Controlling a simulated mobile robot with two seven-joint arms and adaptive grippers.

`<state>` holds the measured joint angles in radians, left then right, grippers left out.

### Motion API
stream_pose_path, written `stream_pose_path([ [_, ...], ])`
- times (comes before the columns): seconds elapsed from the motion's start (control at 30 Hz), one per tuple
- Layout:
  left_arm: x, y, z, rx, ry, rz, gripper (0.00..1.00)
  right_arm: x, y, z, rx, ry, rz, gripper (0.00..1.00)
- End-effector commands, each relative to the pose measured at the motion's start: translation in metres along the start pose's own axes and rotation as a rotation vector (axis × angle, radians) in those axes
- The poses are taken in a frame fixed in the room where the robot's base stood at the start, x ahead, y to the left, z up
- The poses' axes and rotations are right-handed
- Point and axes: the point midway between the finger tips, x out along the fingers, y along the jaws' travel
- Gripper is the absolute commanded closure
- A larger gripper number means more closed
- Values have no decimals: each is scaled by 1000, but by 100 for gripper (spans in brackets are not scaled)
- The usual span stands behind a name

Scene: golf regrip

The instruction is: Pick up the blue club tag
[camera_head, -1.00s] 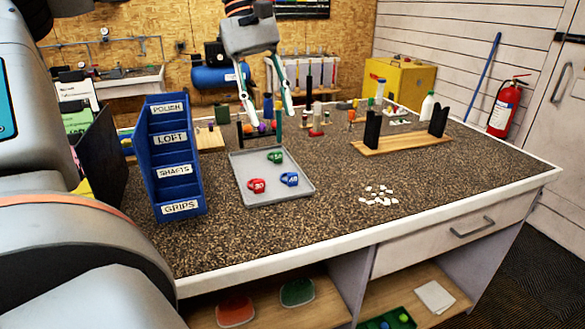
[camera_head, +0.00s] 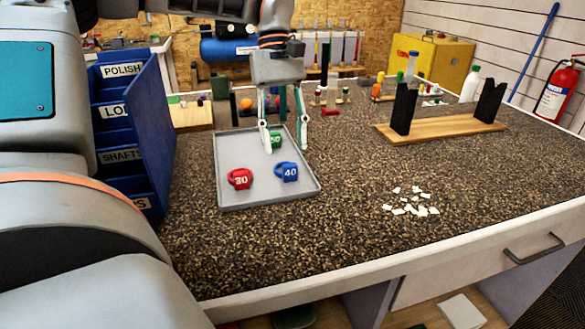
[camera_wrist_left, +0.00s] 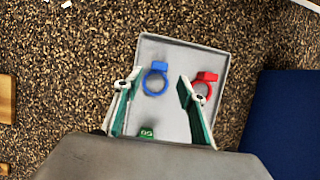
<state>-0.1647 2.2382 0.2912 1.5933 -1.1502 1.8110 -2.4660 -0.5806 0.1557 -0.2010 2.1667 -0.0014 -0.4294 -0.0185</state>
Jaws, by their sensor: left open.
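The blue club tag (camera_head: 287,172), marked 40, lies on the right part of a grey tray (camera_head: 225,199). In the left wrist view the blue tag (camera_wrist_left: 155,79) is a ring with a block on top, lying ahead of and between the open fingers. A red tag (camera_head: 240,179) lies to its left in the head view. A green tag (camera_head: 277,139) lies behind, partly hidden by a finger. My left gripper (camera_head: 286,148) is open and empty, pointing down above the back of the tray. My right gripper is not in view.
A blue labelled bin rack (camera_head: 150,120) stands left of the tray. A wooden stand with black uprights (camera_head: 440,131) is at the right. White chips (camera_head: 412,205) lie on the speckled bench. The bench in front of the tray is clear.

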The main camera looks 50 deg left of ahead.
Motion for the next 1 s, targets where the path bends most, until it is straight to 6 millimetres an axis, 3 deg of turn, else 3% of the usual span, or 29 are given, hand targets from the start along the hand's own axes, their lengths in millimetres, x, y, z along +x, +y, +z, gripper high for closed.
stream_pose_path([
  [0.4, 52, 2, 6, 1, -2, -1, 60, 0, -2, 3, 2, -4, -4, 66],
  [0.73, 59, 2, 6, -1, 0, 1, 60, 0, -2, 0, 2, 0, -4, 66],
  [0.87, 59, 2, 6, -1, 0, 0, 91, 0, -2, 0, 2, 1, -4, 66],
  [1.0, 59, 2, 6, 0, 0, 0, 92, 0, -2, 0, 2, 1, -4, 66],
])
